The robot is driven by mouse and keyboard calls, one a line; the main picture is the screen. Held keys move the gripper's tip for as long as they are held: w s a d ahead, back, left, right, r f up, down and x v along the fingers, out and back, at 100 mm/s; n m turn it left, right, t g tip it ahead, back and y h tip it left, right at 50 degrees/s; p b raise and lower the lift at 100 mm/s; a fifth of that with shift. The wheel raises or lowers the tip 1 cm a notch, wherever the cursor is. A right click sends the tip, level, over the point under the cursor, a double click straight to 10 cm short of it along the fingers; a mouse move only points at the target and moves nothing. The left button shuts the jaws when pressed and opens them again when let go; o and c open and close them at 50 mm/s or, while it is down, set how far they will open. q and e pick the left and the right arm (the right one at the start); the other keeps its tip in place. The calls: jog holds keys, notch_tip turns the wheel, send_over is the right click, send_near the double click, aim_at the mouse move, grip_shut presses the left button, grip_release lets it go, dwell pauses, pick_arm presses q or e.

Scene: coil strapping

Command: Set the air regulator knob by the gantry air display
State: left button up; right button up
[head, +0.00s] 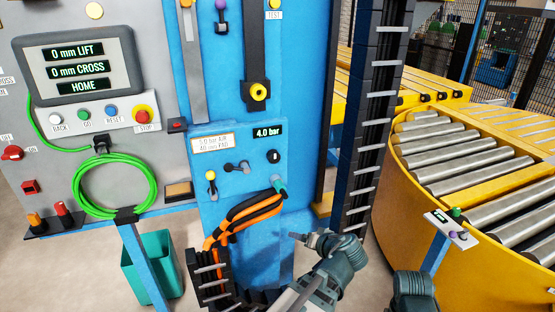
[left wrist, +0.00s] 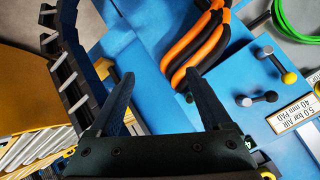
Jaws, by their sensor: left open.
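The air display (head: 268,132) on the blue panel reads 4.0 bar in the head view. Just below it is a small black knob (head: 275,157) with a pale mark. A label (head: 213,143) to the left reads 5.0 bar AIR, 40 mm PAD; it also shows in the left wrist view (left wrist: 296,114). My left gripper (head: 298,237) is below and right of the knob, apart from it. In the left wrist view my left gripper (left wrist: 161,84) is open, with nothing between its fingers. The knob is not visible there. My right gripper is not in view.
Orange and black hoses (head: 250,210) run up the panel close to my left gripper. Two small levers, one grey (head: 236,167) and one yellow-tipped (head: 211,180), sit left of the knob. A black cable chain (head: 375,120) rises at the right, before the yellow roller conveyor (head: 405,165).

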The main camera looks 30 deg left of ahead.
aim_at(275, 160)
pick_arm(q)
jog(key=w+a+r+n+t+y, duration=0.1)
jog(key=w+a+r+t+y, duration=0.2)
jog(key=r, duration=0.4)
jog(key=w+a+r+n+t+y, duration=0.1)
jog(key=w+a+r+t+y, duration=0.15)
jog(key=a+r, duration=0.35)
jog(key=shift+h, duration=0.35)
jog(key=x, duration=1.3)
jog(key=shift+w+d+r, duration=0.2)
jog(key=shift+w+r, duration=0.05)
jog(key=shift+w, duration=0.1)
grip_shut()
